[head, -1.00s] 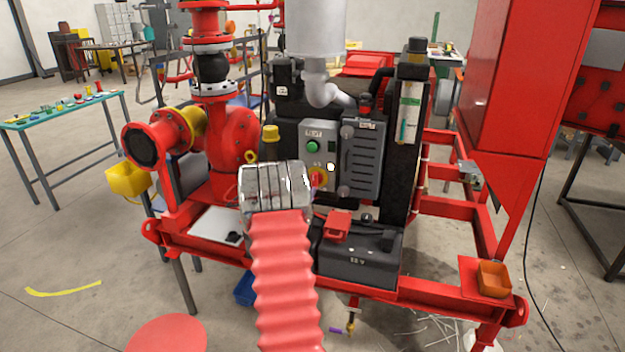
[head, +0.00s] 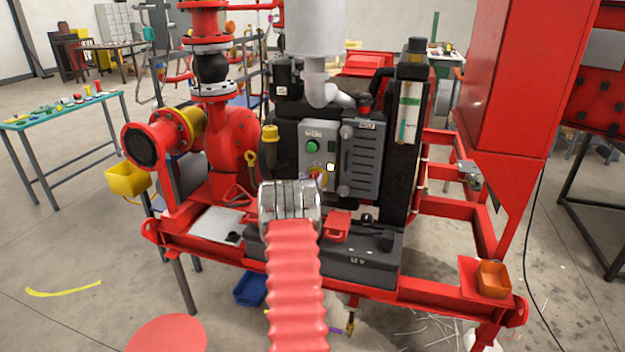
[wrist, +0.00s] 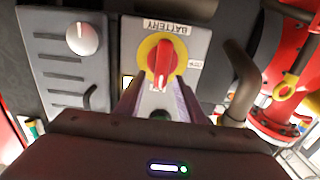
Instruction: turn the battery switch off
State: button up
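The battery switch (wrist: 162,63) is a red handle on a yellow disc on a grey panel, under a label reading BATTERY that appears upside down in the wrist view. The handle stands upright in that picture. In the head view only the top of the switch (head: 317,170) shows above my wrist. My gripper (wrist: 158,100) is open, its two fingers spread on either side below the handle in the wrist view. I see nothing between them but the panel, and contact with the handle does not show. The fingers are hidden behind my wrist in the head view.
A green button (head: 312,146) sits above the switch. A grey vented panel (head: 361,160) with knobs is beside it. A black battery box (head: 360,255) with a red cover (head: 337,225) lies below. A yellow-capped pipe (head: 270,145) stands close to the left.

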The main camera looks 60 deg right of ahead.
jog(key=shift+c, duration=0.4)
grip_shut()
jog(key=shift+w+n, duration=0.15)
jog(key=shift+n, duration=0.25)
jog(key=w+f+n, duration=0.1)
jog(key=n, duration=0.4)
jog(key=f+n, duration=0.1)
jog(key=n, duration=0.5)
jog(key=w+f+n, duration=0.1)
jog(key=n, duration=0.5)
jog(key=shift+w+a, duration=0.25)
jog(key=shift+w, duration=0.1)
dwell(0.4)
